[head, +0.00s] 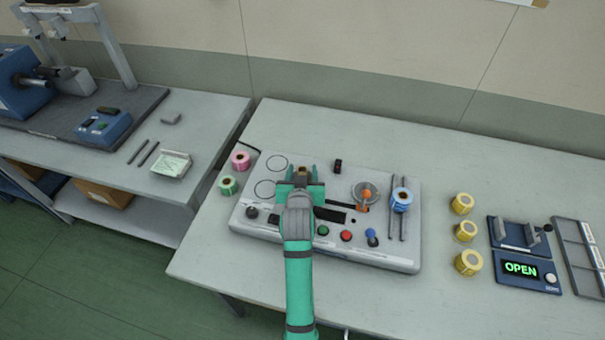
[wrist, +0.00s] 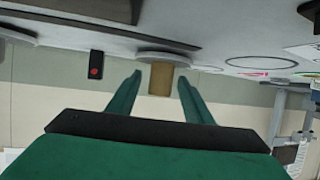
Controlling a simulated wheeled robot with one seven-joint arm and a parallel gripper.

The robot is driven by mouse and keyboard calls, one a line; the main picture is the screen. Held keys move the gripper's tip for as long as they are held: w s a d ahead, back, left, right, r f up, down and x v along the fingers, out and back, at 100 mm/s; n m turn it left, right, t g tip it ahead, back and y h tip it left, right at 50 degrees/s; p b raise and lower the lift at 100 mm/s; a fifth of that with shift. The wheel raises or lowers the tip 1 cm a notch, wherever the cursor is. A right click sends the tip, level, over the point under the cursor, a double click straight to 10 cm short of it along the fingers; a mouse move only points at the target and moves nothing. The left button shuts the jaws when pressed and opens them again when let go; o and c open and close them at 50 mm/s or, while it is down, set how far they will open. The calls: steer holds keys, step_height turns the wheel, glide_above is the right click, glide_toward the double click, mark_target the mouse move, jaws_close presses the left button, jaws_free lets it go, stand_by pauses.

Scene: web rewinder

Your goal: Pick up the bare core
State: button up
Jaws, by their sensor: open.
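The bare core (wrist: 161,79) is a short brown cylinder. In the wrist view, which looks upside down, it stands on a round grey disc (wrist: 164,56) on the machine's top. In the head view the core (head: 302,172) shows as a small brown patch between green fingers, mostly hidden by my gripper (head: 301,183). In the wrist view my gripper (wrist: 160,93) is open, with one green finger on each side of the core. A gap shows on both sides, so the fingers do not appear to touch it.
The grey machine (head: 372,255) has buttons, a blue roll (head: 402,199) on rods and an orange-topped hub (head: 366,194). A pink roll (head: 240,160) and a green roll (head: 228,185) stand at its left. Several yellow rolls (head: 465,231) stand right, beside a device reading OPEN (head: 520,270).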

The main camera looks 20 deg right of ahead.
steer(key=c, duration=1.1)
steer(key=shift+r, duration=0.15)
